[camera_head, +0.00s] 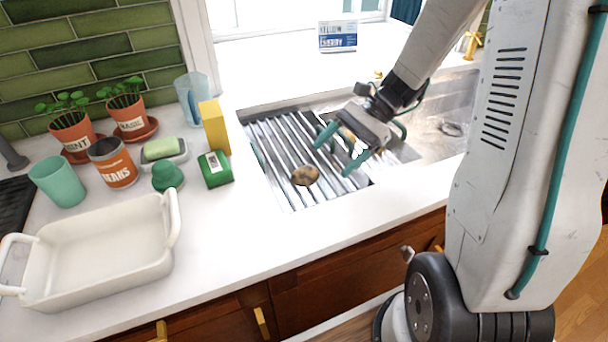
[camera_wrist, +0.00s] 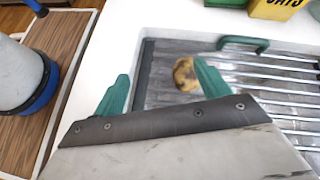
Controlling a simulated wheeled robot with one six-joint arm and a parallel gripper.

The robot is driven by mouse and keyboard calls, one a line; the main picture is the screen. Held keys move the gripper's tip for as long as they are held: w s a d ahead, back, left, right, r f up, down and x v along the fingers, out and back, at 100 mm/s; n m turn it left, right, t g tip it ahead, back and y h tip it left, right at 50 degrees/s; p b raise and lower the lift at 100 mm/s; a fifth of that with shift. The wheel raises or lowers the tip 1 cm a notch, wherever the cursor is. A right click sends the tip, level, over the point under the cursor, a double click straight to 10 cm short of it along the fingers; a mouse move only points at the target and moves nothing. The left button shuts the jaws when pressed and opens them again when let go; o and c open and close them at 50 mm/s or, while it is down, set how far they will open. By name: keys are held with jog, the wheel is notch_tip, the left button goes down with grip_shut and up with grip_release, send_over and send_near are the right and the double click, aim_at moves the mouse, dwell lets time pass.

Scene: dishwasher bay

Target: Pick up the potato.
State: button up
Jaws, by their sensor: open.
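The potato (camera_head: 305,175) is brown and roundish with a darker patch. It lies on the metal bars of the rack (camera_head: 287,150) over the left part of the sink. In the wrist view the potato (camera_wrist: 184,74) shows just beyond the fingers, partly hidden by the right finger. My gripper (camera_head: 338,152) has teal fingers spread apart with nothing between them. In the head view it hangs over the rack, up and to the right of the potato, apart from it. The gripper's fingers also show in the wrist view (camera_wrist: 163,77).
Left of the sink stand a green box (camera_head: 215,169), a yellow box (camera_head: 214,127), a green lidded item (camera_head: 167,177) and a soap dish (camera_head: 164,152). A white baking dish (camera_head: 100,250) is at front left. A blue-white box (camera_head: 338,37) stands behind. The front counter strip is clear.

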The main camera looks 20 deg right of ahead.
aim_at(317, 169)
jog(key=w+d+f+m, duration=0.1)
jog(key=w+d+f+m+t+y, duration=0.1)
jog(key=f, duration=0.1)
jog(key=w+d+f+m+t+y, duration=0.1)
jog(key=f+m, duration=0.1)
jog(key=shift+w, duration=0.3)
jog(key=shift+w+a+f+y, duration=0.1)
jog(key=shift+a+f+y, duration=0.1)
jog(key=shift+f+y, duration=0.1)
jog(key=x, duration=0.7)
jog(key=shift+a+r, duration=0.15)
jog(key=shift+r, duration=0.05)
jog(key=shift+c, duration=0.3)
jog(key=c, duration=1.1)
jog(key=shift+o, duration=0.2)
notch_tip(317, 169, up, 10)
